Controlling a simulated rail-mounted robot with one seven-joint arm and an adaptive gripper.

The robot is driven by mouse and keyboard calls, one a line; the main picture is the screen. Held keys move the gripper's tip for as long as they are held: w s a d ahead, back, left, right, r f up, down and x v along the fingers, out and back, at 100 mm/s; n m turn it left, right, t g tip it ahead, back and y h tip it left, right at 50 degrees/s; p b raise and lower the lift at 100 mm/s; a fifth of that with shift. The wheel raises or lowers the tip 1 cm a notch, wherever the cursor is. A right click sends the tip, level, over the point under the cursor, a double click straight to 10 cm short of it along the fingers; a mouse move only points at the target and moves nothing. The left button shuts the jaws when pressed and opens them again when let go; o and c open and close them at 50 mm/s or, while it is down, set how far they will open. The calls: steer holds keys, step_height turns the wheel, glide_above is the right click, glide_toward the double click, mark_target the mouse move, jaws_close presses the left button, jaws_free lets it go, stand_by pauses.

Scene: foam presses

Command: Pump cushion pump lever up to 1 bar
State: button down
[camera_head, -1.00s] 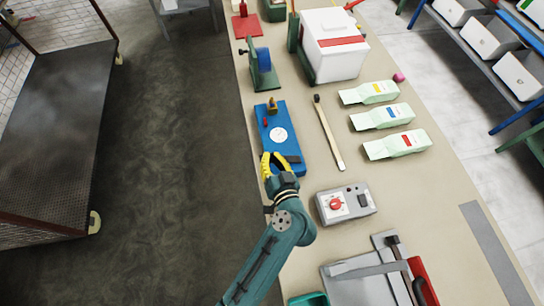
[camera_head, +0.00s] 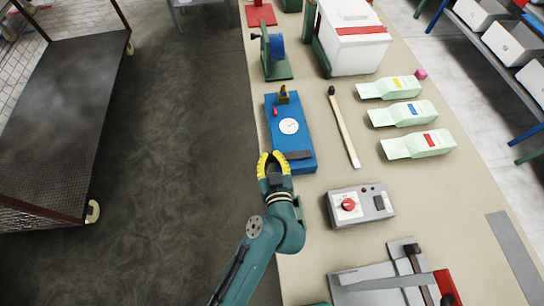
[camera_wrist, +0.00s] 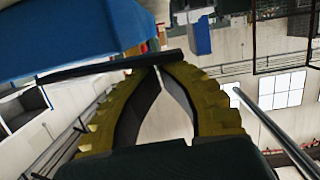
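The cushion pump (camera_head: 291,131) is a blue box on the bench with a round white gauge (camera_head: 289,126); the dial is too small to read. Its dark flat lever (camera_head: 298,155) lies at the near end. My gripper (camera_head: 271,154) is at the near left corner of the pump, beside the lever's left end. In the wrist view, the yellow fingertips (camera_wrist: 157,68) meet with nothing visible between them. The dark lever (camera_wrist: 110,66) runs just past the tips under the blue pump body (camera_wrist: 70,35). I cannot tell whether they touch.
A grey control box (camera_head: 359,206) with a red knob stands at the near right of the pump. A wooden-handled tool (camera_head: 344,128) and several pale green packs (camera_head: 418,144) lie to the right. The floor left of the bench is free up to a dark cart (camera_head: 70,125).

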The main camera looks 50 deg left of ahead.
stand_by(0.7)
step_height(320, 180, up, 5)
steer(key=p, duration=0.3)
steer(key=shift+f, duration=0.15)
steer(key=v, duration=1)
steer(key=shift+f+b, duration=0.35)
steer(key=shift+d, duration=0.1)
